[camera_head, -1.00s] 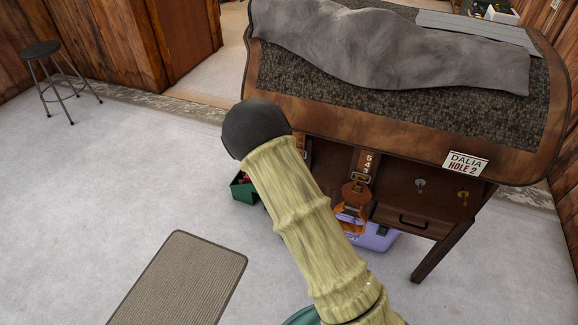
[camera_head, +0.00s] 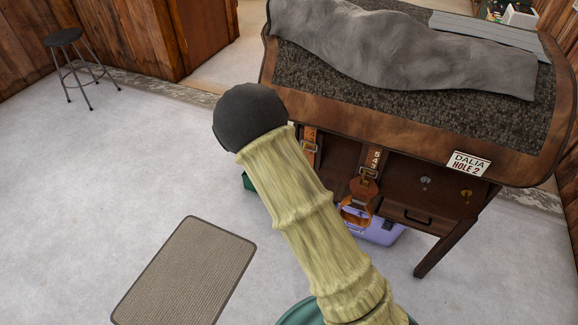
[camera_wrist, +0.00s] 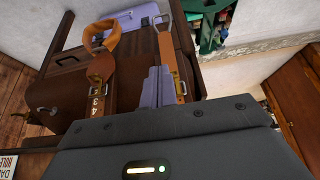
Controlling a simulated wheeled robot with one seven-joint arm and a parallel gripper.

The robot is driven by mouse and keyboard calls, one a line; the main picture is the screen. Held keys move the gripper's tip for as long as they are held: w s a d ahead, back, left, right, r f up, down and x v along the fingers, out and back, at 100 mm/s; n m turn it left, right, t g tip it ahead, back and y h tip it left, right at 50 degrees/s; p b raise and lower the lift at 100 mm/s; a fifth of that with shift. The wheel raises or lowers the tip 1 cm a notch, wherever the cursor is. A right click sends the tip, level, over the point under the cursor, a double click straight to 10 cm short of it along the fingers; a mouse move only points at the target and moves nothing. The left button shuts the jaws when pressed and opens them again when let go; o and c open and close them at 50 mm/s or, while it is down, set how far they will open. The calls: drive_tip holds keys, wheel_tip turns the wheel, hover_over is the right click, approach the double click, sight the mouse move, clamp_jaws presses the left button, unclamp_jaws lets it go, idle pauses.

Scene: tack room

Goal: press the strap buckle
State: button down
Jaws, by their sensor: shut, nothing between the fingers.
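Two leather straps hang down the front of the dark wooden stand. One strap (camera_head: 310,136) has a metal buckle (camera_head: 309,147); the other, numbered strap (camera_head: 375,158) has a metal buckle (camera_head: 368,173) and an orange loop below. In the wrist view the numbered strap (camera_wrist: 97,88) is on the left and the plain strap (camera_wrist: 168,55) is nearer the middle. My gripper (camera_wrist: 158,76) is shut and empty, its grey fingers just left of the plain strap, partly over its lower part. I cannot tell whether they touch. My gripper is hidden in the head view.
The stand (camera_head: 440,222) carries a dark pad and a grey cover (camera_head: 400,45), with a name sign (camera_head: 468,163), hooks and a drawer. A purple box (camera_head: 385,235) sits below, and a green box (camera_head: 248,182) shows beside my arm. A mat (camera_head: 185,270) and a stool (camera_head: 65,40) stand on otherwise open floor.

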drive_tip(key=s+d+r+n+y, duration=0.1)
drive_tip(key=s+d+r, duration=0.2)
drive_tip(key=s, duration=0.5)
drive_tip(key=s+d+r+n+g, duration=0.1)
drive_tip(key=s+d+r, duration=0.3)
drive_tip(key=s, duration=0.5)
drive_tip(key=s+d+r+n+g+y, duration=0.1)
drive_tip(key=s+d+r+n, duration=0.2)
drive_tip(key=s+r, duration=0.4)
drive_tip(key=shift+s+d+y, duration=0.3)
drive_tip(key=shift+s+d, duration=0.15)
drive_tip(key=shift+s, duration=0.5)
drive_tip(key=shift+w, duration=0.15)
